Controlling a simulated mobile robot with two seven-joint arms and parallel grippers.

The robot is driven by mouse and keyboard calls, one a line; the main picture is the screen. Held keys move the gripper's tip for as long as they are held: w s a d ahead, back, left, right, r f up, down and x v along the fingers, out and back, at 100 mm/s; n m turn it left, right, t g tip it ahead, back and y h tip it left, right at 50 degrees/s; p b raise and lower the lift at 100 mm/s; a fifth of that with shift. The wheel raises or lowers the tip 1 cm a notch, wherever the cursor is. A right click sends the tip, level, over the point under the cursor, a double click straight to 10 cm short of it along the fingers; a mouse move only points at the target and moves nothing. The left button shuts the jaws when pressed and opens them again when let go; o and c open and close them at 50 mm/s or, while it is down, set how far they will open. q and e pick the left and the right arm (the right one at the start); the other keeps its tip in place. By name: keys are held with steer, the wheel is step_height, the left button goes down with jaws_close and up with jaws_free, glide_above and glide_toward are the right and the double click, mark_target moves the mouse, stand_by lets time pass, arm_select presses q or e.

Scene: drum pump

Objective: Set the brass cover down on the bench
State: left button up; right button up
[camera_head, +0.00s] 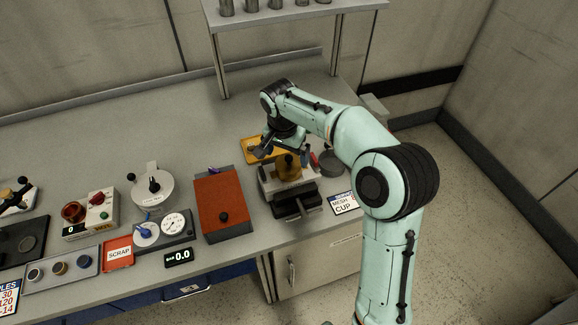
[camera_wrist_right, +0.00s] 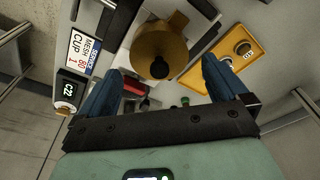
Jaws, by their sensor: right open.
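The round brass cover (camera_head: 288,172) sits on top of the grey pump block (camera_head: 272,190) on the bench (camera_head: 130,120). My right gripper (camera_head: 284,157) is just above the cover, pointing down. Its two blue fingers stand apart in the wrist view (camera_wrist_right: 163,68), with the cover between and beyond them. They do not appear closed on it. Whether they touch it cannot be told. My left gripper is out of view.
A yellow tray (camera_head: 252,142) lies behind the pump block. A red-orange box (camera_head: 222,202) stands to its left, a mesh cup label (camera_head: 344,203) to its right. Dials, a scrap label (camera_head: 118,254) and a button box crowd the left front. The bench behind is clear, below a shelf (camera_head: 290,12).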

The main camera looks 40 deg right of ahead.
mark_target(288, 158)
steer(key=f, duration=0.2)
steer(key=d+f, duration=0.1)
steer(key=f, duration=0.2)
steer(key=shift+w+f, duration=0.15)
steer(key=c, duration=1.1)
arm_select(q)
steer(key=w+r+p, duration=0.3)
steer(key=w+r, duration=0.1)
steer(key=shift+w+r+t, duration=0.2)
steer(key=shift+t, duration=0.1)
arm_select(e)
step_height(288, 158, up, 20)
